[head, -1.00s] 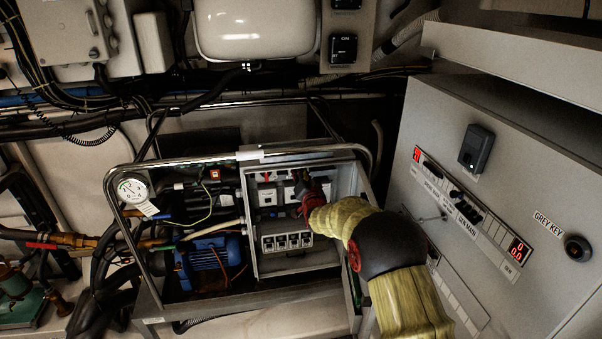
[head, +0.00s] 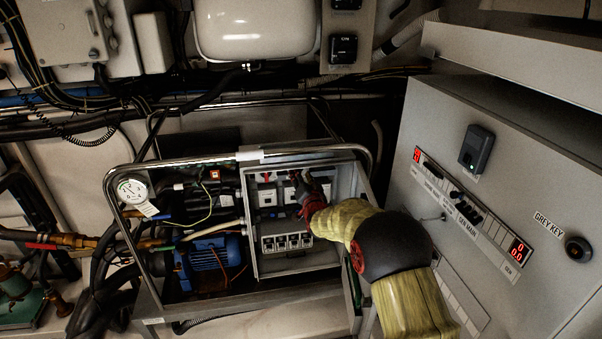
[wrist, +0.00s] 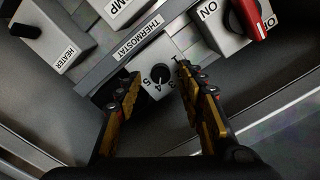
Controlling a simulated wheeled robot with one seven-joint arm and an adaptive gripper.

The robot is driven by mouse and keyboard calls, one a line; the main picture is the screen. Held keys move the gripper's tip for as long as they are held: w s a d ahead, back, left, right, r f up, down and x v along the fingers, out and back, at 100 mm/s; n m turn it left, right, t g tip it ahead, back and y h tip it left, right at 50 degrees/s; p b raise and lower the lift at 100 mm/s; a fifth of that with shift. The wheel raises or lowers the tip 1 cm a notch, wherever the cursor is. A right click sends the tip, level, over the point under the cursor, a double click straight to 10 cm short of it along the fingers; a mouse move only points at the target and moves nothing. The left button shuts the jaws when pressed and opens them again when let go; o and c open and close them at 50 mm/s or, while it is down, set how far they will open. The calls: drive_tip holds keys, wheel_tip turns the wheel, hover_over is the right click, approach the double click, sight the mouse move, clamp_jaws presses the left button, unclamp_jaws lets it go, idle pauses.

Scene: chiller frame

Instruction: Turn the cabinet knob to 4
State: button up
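The knob (wrist: 159,73) is a small round black dial on a light plate below the THERMOSTAT label (wrist: 138,40). The numbers 5, 4 and 3 show along its near side in the wrist view. A pale mark on the knob seems to face the near side, around the 4, but it is too small to read surely. My gripper (wrist: 157,76) is open, with one finger on each side of the knob. Gaps show between the fingers and the knob. In the head view my gripper (head: 302,184) reaches into the open cabinet (head: 247,225) and hides the knob.
A red switch handle (wrist: 246,18) on an ON-labelled box stands just right of the knob. A black HEATER switch (wrist: 27,30) is at the left. A tubular metal rail (head: 190,165) surrounds the cabinet. A large grey control panel (head: 500,170) stands at the right.

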drive_tip(key=v, duration=1)
drive_tip(key=shift+s, duration=0.3)
